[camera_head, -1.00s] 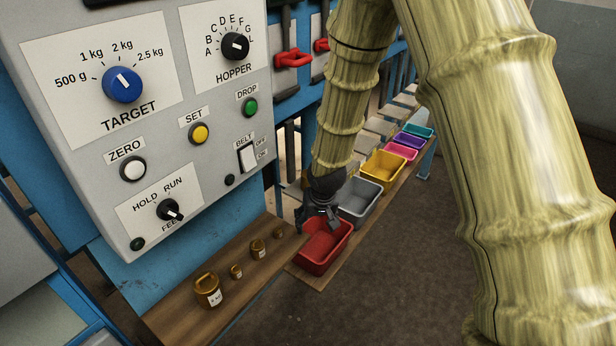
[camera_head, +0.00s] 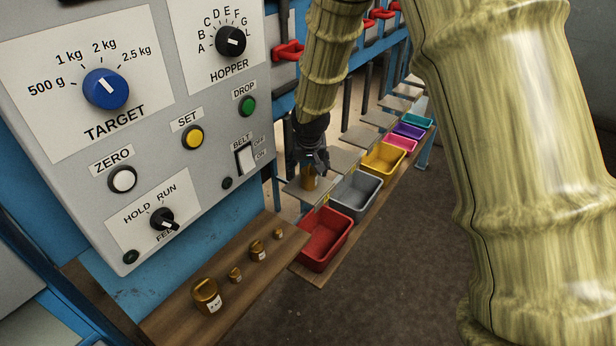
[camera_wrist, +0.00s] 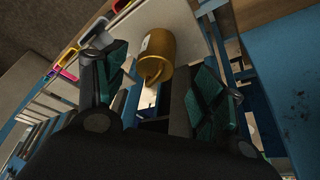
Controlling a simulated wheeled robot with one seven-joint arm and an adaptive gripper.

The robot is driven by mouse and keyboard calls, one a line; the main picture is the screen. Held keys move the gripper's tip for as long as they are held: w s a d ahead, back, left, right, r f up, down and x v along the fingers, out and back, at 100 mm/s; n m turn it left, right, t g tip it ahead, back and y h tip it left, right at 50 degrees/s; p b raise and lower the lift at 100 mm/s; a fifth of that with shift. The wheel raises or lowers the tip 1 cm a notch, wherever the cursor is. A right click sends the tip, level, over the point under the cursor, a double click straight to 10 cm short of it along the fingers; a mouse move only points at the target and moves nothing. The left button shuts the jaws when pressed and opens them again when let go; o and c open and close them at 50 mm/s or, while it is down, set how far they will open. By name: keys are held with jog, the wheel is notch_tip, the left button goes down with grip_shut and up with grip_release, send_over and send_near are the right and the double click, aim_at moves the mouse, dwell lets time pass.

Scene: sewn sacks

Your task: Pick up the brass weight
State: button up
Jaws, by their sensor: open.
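A brass weight (camera_head: 309,182) stands on a small grey plate (camera_head: 295,191) behind the red bin. My gripper (camera_head: 312,166) is right at it, pointing down, and hides its upper part. Several other brass weights of different sizes, the largest (camera_head: 207,296) nearest, stand on the wooden shelf (camera_head: 180,325).
A red bin (camera_head: 325,240), a grey bin (camera_head: 356,195) and a yellow bin (camera_head: 383,168) line a board to the right, with smaller coloured bins beyond. The control panel (camera_head: 150,130) stands close on the left. Floor (camera_head: 400,270) is clear at right.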

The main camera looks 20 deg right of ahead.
aim_at(309, 173)
jog(key=shift+d+p+x, duration=0.15)
jog(key=shift+p+x, duration=0.35)
jog(key=shift+x, duration=0.45)
jog(key=shift+d+p+x, duration=0.15)
jog(key=shift+p+x, duration=0.3)
jog(key=shift+x, duration=1.45)
jog(key=shift+r, duration=0.1)
grip_shut()
